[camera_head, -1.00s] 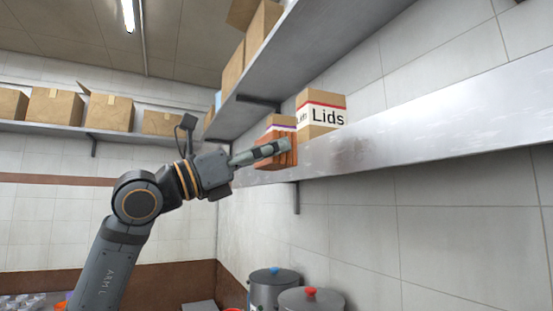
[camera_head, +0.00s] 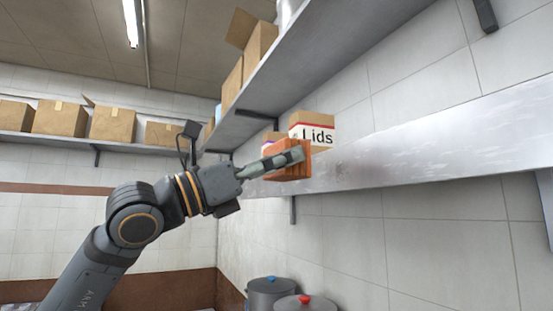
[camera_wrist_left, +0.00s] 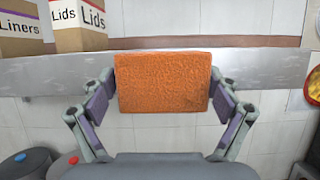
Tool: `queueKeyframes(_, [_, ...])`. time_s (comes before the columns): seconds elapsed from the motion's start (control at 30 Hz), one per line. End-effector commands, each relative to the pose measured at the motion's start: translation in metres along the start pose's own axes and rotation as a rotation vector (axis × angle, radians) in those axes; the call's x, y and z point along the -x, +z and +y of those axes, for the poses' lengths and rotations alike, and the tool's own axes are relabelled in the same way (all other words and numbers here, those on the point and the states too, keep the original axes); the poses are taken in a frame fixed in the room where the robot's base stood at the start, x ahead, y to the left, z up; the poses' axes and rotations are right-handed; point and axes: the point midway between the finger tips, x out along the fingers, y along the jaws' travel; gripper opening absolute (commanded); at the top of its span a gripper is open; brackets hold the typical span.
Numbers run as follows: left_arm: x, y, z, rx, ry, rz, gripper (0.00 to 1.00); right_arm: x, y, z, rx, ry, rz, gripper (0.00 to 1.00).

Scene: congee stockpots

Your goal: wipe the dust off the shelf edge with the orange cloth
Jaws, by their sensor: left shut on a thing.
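The orange cloth (camera_head: 291,163) is a thick, flat pad. My left gripper (camera_head: 296,155) is shut on it and holds it upright in front of the shelf edge (camera_head: 430,140), below the Lids box; I cannot tell whether it touches. In the left wrist view the cloth (camera_wrist_left: 163,82) sits between the two fingers of my left gripper (camera_wrist_left: 163,92) and covers part of the shelf edge (camera_wrist_left: 262,70). A grey dust smudge (camera_head: 341,169) shows on the edge just right of the cloth in the head view. My right gripper is not in view.
The Lids box (camera_head: 318,133) and the Liners box (camera_wrist_left: 20,32) stand on the shelf. An upper shelf (camera_head: 300,68) with cardboard boxes runs above. Lidded stockpots (camera_head: 268,292) stand below. The shelf edge to the right is unobstructed.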

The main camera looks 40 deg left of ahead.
Motion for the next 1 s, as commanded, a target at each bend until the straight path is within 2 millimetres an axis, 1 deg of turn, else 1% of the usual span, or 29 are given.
queueKeyframes(0.07, [-0.003, 0.000, 0.001, 0.002, 0.001, 0.001, 0.64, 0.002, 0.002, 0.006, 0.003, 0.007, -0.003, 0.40])
queueKeyframes(0.17, [-0.011, -0.002, 0.001, 0.003, 0.001, 0.003, 0.64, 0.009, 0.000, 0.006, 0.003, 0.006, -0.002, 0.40])
queueKeyframes(0.4, [-0.038, -0.011, 0.001, 0.003, -0.001, 0.002, 0.64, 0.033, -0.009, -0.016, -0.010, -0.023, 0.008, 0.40])
queueKeyframes(0.53, [-0.049, -0.017, 0.001, 0.002, -0.001, 0.003, 0.64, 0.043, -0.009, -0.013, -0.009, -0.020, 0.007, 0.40])
queueKeyframes(0.73, [-0.055, -0.022, 0.001, 0.002, 0.001, 0.001, 0.64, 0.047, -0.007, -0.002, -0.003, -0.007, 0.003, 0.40])
queueKeyframes(1.0, [-0.055, -0.024, 0.001, 0.001, 0.000, 0.000, 0.64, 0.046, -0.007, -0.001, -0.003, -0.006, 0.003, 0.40])
